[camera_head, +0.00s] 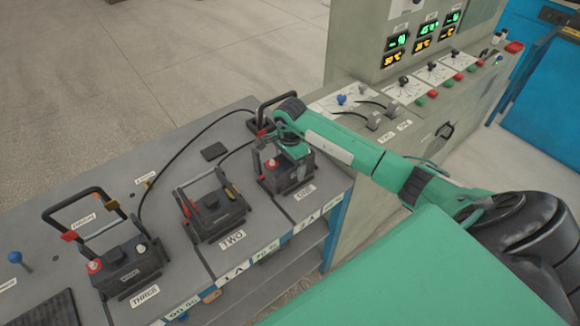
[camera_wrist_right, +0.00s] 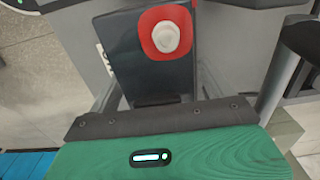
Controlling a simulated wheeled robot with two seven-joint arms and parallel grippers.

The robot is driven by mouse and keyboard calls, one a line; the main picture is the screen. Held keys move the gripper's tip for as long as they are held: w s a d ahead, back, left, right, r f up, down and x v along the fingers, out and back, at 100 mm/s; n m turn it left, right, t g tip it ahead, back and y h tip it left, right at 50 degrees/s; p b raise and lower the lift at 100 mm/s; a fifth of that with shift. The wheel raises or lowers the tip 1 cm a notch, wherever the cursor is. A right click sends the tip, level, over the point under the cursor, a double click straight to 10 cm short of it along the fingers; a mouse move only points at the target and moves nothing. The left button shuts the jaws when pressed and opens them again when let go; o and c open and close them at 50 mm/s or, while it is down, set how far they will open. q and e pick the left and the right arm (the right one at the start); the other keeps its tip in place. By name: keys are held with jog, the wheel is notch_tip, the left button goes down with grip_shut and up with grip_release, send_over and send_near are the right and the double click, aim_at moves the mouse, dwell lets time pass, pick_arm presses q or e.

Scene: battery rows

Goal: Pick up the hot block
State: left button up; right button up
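Three dark blocks sit in a row on the grey bench in the head view: block ONE (camera_head: 288,180), block TWO (camera_head: 214,215) and block THREE (camera_head: 132,266). Each has a handle frame. My right gripper (camera_head: 292,150) is directly above block ONE, close to its top. In the right wrist view a dark block face with a red-ringed white knob (camera_wrist_right: 166,37) lies just ahead of my green palm. The fingers are not clear enough to show whether they are open or touch the block. My left gripper is not in view.
A control panel (camera_head: 400,75) with green and orange readouts stands behind at the right; the digits are too small to read surely. Black cables run across the bench (camera_head: 110,165) to the blocks. A blue knob (camera_head: 15,257) is at the far left. Open floor lies behind.

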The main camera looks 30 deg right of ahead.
grip_shut()
jog(key=shift+w+r, duration=0.15)
